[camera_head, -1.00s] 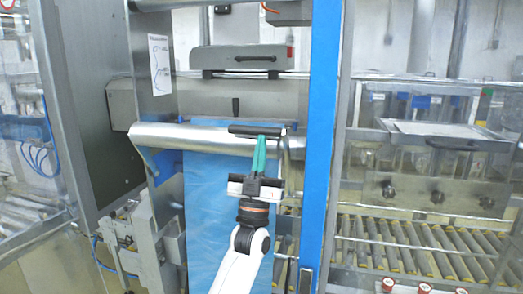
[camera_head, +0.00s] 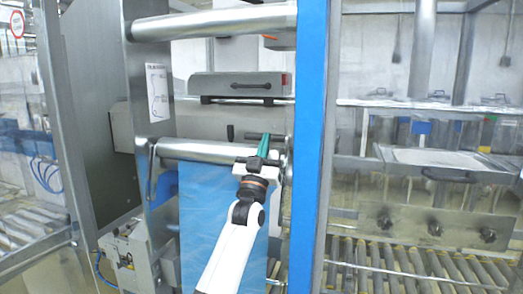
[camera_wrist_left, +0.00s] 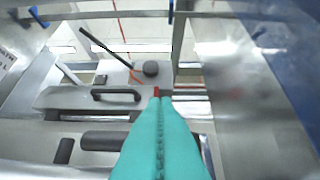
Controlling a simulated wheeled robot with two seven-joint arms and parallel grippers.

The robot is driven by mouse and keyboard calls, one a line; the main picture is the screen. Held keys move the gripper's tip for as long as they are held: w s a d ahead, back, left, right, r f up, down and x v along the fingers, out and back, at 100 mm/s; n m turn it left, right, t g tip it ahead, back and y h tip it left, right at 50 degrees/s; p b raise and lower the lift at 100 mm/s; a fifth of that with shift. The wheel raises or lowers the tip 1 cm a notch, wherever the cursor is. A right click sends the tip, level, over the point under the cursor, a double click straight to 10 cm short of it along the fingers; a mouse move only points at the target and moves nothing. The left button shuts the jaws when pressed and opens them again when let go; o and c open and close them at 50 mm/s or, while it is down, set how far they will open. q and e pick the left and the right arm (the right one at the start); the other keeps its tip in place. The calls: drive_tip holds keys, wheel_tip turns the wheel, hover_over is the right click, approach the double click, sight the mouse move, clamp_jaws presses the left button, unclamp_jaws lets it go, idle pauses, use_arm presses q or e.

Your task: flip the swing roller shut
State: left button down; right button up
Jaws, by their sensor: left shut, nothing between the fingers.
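The swing roller (camera_head: 215,150) is a shiny horizontal metal cylinder in the head view, with blue film (camera_head: 205,215) hanging below it. It lies level between the machine's side frames. My left gripper (camera_head: 264,145) is shut and empty, with green fingers at the roller's right end. The fingers hide part of that end, and I cannot tell whether they touch it. In the left wrist view the fingers (camera_wrist_left: 160,97) are together and point into the machine. A black bar (camera_head: 252,136) shows just behind the fingers. My right gripper is not in view.
A blue upright post (camera_head: 312,150) stands close to the right of my left gripper. A fixed upper roller (camera_head: 215,21) crosses above. A grey box with a black handle (camera_head: 240,85) sits behind. A roller conveyor (camera_head: 400,268) lies at the right.

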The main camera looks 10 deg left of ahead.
use_arm(q)
drive_tip(key=shift+w+d+g+p, duration=0.15)
drive_tip(key=shift+w+g, duration=0.15)
drive_tip(key=shift+w, duration=0.55)
drive_tip(key=shift+w+d+g+p, duration=0.15)
drive_tip(key=shift+w+g, duration=0.15)
drive_tip(key=shift+w, duration=0.55)
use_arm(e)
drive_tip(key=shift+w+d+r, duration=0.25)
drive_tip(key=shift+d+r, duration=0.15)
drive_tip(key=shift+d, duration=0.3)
